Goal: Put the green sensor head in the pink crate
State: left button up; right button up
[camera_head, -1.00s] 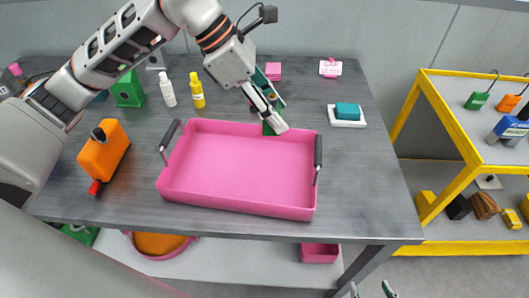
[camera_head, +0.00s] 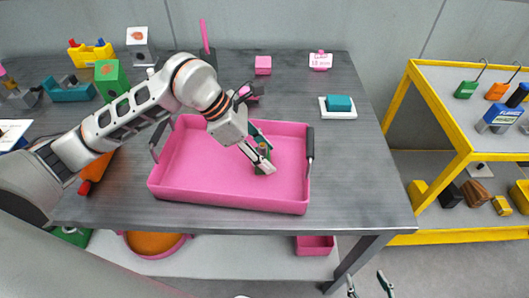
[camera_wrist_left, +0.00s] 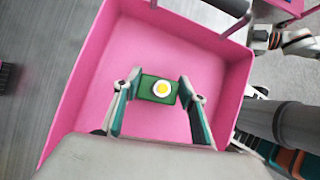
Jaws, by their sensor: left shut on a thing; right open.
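The pink crate (camera_head: 208,175) stands on the grey table with its dark handles at the left and right ends. It fills much of the left wrist view (camera_wrist_left: 85,75). My left gripper (camera_head: 262,158) is inside the crate's outline, right of its middle. It is shut on the green sensor head (camera_wrist_left: 146,92), a small green block with a white and yellow round face, seen between the fingers. I cannot tell whether the block touches the crate floor. My right gripper (camera_head: 369,286) is open and empty at the bottom edge, away from the table.
A teal block on a white tray (camera_head: 338,113) stands right of the crate. A pink cube (camera_head: 263,65) and a pink-and-white sign (camera_head: 320,61) are behind. A green box (camera_head: 110,80) and other items crowd the left. A yellow-framed shelf (camera_head: 440,140) stands right. The table's right front is clear.

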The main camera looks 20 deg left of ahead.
pick_arm(q)
jog(key=o, duration=1.2)
jog(key=shift+f, duration=0.1)
jog(key=shift+c, duration=0.2)
jog(key=v, duration=1.2)
